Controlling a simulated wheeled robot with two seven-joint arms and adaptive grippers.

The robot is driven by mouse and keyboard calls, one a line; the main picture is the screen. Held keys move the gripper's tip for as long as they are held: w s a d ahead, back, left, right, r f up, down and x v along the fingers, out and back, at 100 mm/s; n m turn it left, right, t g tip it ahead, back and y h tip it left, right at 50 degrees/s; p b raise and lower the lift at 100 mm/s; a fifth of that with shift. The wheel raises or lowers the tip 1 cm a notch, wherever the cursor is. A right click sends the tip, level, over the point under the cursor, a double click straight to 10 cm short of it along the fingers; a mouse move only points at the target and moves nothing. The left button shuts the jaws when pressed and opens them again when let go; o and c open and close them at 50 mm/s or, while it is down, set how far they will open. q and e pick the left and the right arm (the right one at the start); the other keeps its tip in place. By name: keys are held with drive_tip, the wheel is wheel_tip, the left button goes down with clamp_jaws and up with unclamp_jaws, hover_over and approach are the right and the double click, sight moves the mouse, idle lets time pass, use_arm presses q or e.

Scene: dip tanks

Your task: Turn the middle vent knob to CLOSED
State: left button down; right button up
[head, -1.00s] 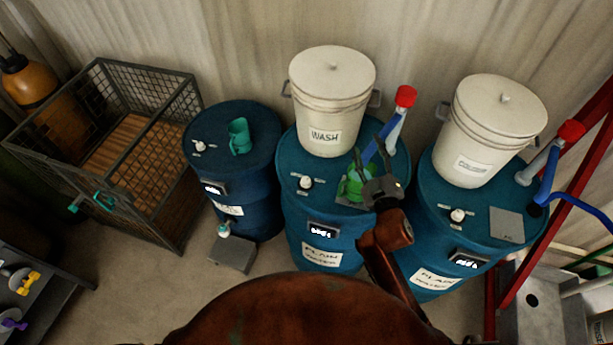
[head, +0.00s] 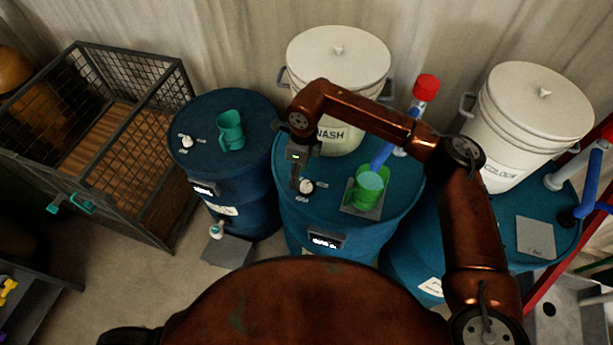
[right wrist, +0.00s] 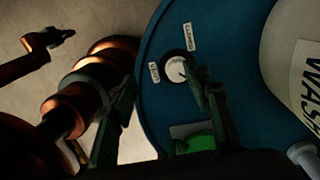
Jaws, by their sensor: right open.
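The middle vent knob (head: 306,186) is a small white knob on top of the middle blue drum (head: 340,225). In the right wrist view the knob (right wrist: 175,70) sits in a dark ring, with a CLOSED label (right wrist: 188,37) above it and another label to its left. I cannot tell its pointing direction clearly. My right gripper (head: 299,172) is over the drum, beside the knob. In the right wrist view its fingers (right wrist: 160,82) are open, one close to the knob's right side. Part of my left arm, with a dark end (right wrist: 62,36), shows there; its jaw state is unclear.
A green mug (head: 366,194) stands on a grey plate beneath a blue spout, right of the knob. The WASH bucket (head: 337,68) stands behind. Another drum (head: 225,160) with a teal mug is left; a COLOUR bucket (head: 530,120) is right. A wire crate (head: 160,215) stands far left.

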sight(306, 184)
drive_tip(key=shift+w+d+h, duration=0.4)
drive_tip(key=shift+w+d, duration=0.25)
drive_tip(key=shift+d, duration=0.25)
drive_tip(key=shift+w+d+f, duration=0.1)
drive_tip(key=shift+d+f, duration=0.05)
drive_tip(key=shift+d, duration=0.1)
wheel_tip(306, 184, down, 6)
drive_tip(key=shift+r+p, duration=0.1)
drive_tip(key=shift+p, duration=0.65)
use_arm(q)
drive_tip(key=shift+a+r, duration=0.1)
drive_tip(key=shift+r, duration=0.65)
use_arm(e)
drive_tip(key=shift+f, duration=0.65)
drive_tip(key=shift+c, duration=0.6)
drive_tip(key=c, duration=1)
use_arm(q)
drive_tip(key=shift+s+f, duration=0.1)
drive_tip(key=shift+s, duration=0.15)
use_arm(e)
drive_tip(key=shift+c, duration=0.2)
use_arm(q)
drive_tip(key=shift+f, duration=0.1)
